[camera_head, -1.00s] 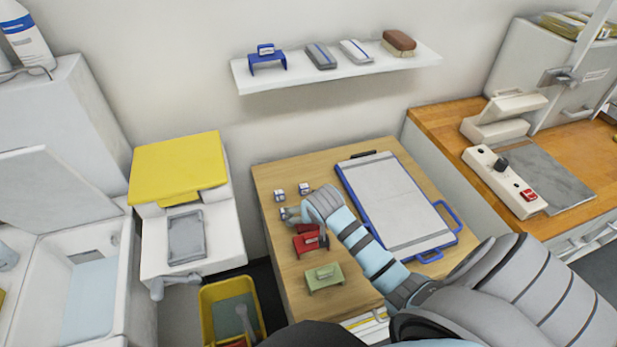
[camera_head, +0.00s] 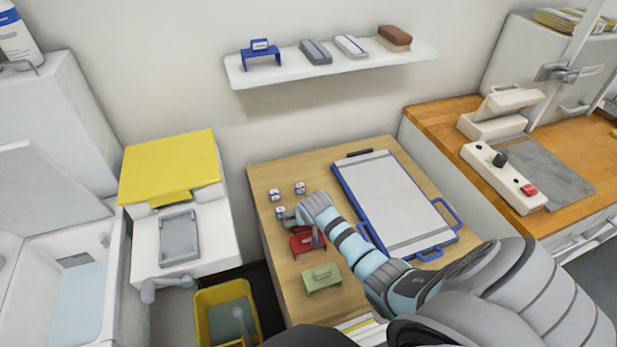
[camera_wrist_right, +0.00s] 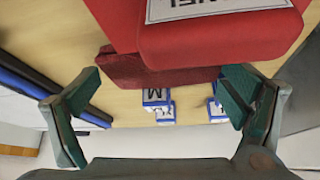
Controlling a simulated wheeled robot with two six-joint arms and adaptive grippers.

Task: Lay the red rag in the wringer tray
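A dark red rag (camera_wrist_right: 165,72) shows in the right wrist view, under a brighter red stand (camera_wrist_right: 215,35) with a partly visible white label. In the head view the red stand (camera_head: 301,246) is on the wooden table; I cannot clearly separate the rag from it there. My right gripper (camera_head: 289,221) is just behind the stand. In the wrist view the right gripper (camera_wrist_right: 165,92) is open, its fingers apart on either side of the rag with nothing clamped. The grey wringer tray (camera_head: 179,238) lies empty on the white unit at left. My left gripper is out of view.
Small white-and-blue blocks (camera_head: 300,187) stand near the gripper. A green stand (camera_head: 321,278) is in front of the red one, and a blue-framed board (camera_head: 395,203) lies right. A yellow bucket (camera_head: 205,299) is below the wringer unit, which has a crank (camera_head: 166,284).

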